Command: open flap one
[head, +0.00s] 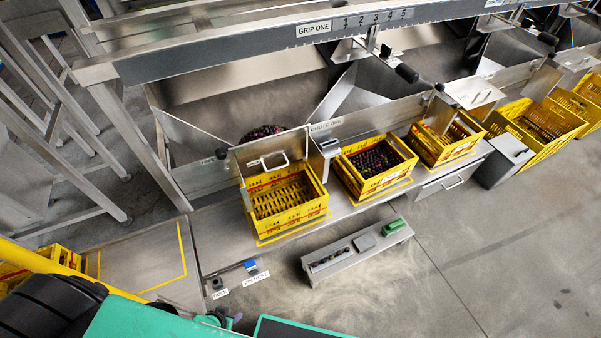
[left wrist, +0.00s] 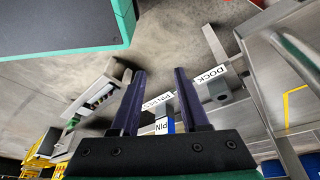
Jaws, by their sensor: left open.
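Flap one appears to be the grey metal panel (head: 258,151) with a pale loop handle, beside the CHUTE ONE label (head: 325,126). It looks shut, and dark round fruit (head: 262,132) lies heaped behind it. An empty yellow crate (head: 287,198) stands below it. My left gripper is open and empty in the left wrist view (left wrist: 160,88), its two dark fingers apart. In the head view it is low at the front, largely hidden by my arm, well away from the flap. My right gripper is not seen.
A second yellow crate (head: 345,181) holds dark fruit. A low stand (head: 352,247) with small items sits on the floor in front. Labels and a blue block (head: 251,266) are at the bench's front edge. A long beam marked GRIP ONE (head: 260,47) crosses above.

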